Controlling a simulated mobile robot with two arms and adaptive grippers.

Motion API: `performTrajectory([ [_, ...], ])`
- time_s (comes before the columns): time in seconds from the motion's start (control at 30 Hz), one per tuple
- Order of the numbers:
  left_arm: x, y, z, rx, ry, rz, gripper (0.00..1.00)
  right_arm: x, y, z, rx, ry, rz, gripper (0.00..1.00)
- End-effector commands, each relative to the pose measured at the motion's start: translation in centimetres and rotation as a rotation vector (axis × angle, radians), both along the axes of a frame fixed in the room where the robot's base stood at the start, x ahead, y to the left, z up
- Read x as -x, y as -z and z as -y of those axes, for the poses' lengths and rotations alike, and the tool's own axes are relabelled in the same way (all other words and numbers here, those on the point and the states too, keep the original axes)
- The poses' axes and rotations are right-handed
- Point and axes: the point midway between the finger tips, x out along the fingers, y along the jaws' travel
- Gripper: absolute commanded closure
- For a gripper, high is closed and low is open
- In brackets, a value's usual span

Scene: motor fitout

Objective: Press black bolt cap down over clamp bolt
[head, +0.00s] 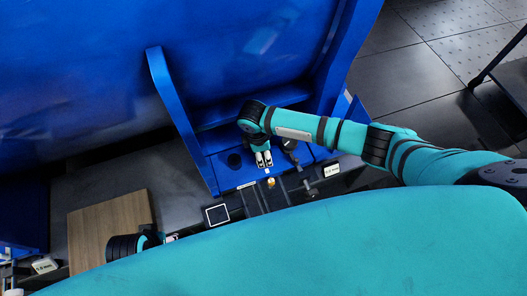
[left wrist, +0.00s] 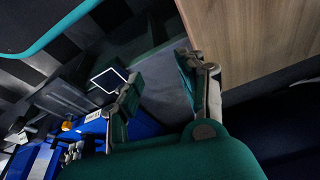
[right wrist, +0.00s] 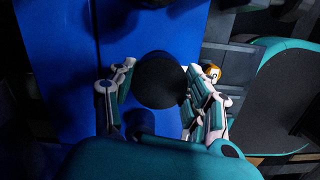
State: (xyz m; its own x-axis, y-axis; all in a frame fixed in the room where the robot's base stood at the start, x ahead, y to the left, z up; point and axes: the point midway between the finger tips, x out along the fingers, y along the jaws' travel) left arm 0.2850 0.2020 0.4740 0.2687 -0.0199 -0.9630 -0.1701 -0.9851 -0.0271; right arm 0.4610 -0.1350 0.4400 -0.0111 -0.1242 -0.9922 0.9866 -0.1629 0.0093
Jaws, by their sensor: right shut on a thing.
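My right gripper (head: 263,160) is over the blue motor foot in the head view. In the right wrist view its fingers are shut on the black bolt cap (right wrist: 160,80), a dark round piece seen from above. The clamp bolt is not clearly visible; whatever lies under the cap is hidden. A dark round spot (head: 234,160) shows on the blue foot left of the right gripper; I cannot tell what it is. My left gripper (left wrist: 158,88) is open and empty, low at the left in the head view, near the wooden board.
The large blue motor housing (head: 250,45) with upright ribs fills the back. A small brass part (head: 270,182) sits on the dark fixture in front of the foot. A white-framed dark square (head: 217,214) and a wooden board (head: 105,228) lie to the left.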

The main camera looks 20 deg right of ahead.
Motion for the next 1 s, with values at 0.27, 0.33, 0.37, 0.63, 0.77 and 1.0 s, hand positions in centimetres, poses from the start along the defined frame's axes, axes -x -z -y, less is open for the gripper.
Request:
performTrajectory([
  [0.27,0.3,-0.6,0.0,-0.001,0.001,-0.002,0.6,0.0,0.5,0.0,0.0,0.0,-0.001,0.71],
  [0.33,0.4,-0.7,-0.1,-0.002,0.001,-0.003,0.6,0.0,0.6,0.0,0.0,0.0,-0.001,0.71],
  [0.37,0.4,-0.7,-0.1,-0.002,0.001,-0.003,0.6,0.0,0.6,0.0,0.0,0.0,0.0,0.71],
  [0.63,0.6,-1.4,-0.1,-0.003,0.001,-0.002,0.6,0.0,1.0,0.0,0.0,0.0,0.0,0.71],
  [0.77,0.5,-1.7,-0.1,-0.003,0.0,0.003,0.6,0.0,1.2,0.0,-0.001,0.0,0.0,0.71],
  [1.0,0.4,-2.4,-0.2,-0.002,-0.001,0.009,0.6,0.0,1.5,0.0,-0.001,0.0,0.0,0.71],
])
